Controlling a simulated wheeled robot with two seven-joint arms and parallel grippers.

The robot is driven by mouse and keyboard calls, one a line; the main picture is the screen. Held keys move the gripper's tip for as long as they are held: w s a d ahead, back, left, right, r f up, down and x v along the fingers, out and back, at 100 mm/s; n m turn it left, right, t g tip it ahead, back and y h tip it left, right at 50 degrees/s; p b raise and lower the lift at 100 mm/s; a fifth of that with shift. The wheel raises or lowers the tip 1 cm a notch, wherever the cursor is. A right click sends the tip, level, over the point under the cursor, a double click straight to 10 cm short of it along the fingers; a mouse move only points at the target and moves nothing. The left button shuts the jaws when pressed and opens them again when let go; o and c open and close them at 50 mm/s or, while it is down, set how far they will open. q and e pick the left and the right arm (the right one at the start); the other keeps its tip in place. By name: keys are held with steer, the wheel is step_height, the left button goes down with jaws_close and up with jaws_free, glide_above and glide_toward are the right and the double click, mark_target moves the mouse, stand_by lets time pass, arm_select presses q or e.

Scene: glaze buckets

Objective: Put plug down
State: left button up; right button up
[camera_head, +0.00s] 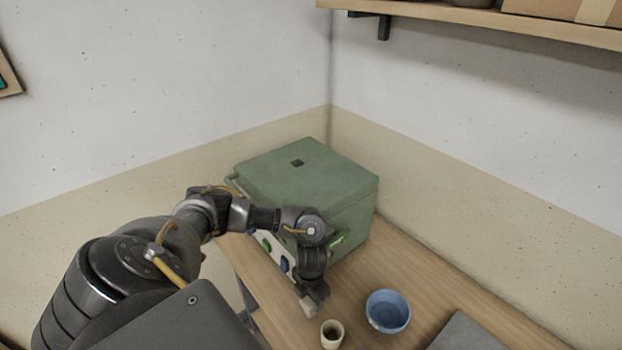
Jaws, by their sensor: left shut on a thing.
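My left gripper (314,290) reaches down in front of the green box, low over the wooden table. It is shut on a small pale piece, the plug (308,307), which shows only in part below the fingers. I cannot tell whether the plug touches the table. My right gripper is not in view.
A small beige cup (332,335) stands just in front of my left gripper. A blue bowl (388,311) is to its right. A grey slab (470,334) lies at the lower right. Table between the box and bowl is bare. A wall shelf (480,20) hangs at upper right.

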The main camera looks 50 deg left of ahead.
arm_select(q)
steer(key=shift+f, duration=0.55)
steer(key=shift+f, duration=0.2)
steer(key=o, duration=1.3)
steer(key=shift+r, duration=0.1)
